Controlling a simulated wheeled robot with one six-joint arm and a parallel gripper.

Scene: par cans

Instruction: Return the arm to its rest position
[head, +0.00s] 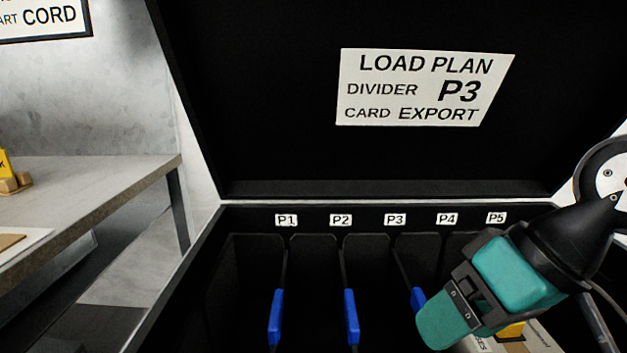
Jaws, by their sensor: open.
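My gripper (466,302), teal and dark grey, reaches in from the right side of the head view. It hangs in front of the right part of a black case (380,190), near the slots marked P4 and P5. Its jaws are open, and I see nothing held between them. My arm comes from the right edge, and it hides part of the case's right side.
The case's raised lid carries a load plan sign (425,88) reading divider P3, card EXPORT. Blue pieces (351,318) stand on the slot dividers. A printed box with yellow (510,332) is partly hidden below my gripper. A grey table (95,185) stands left.

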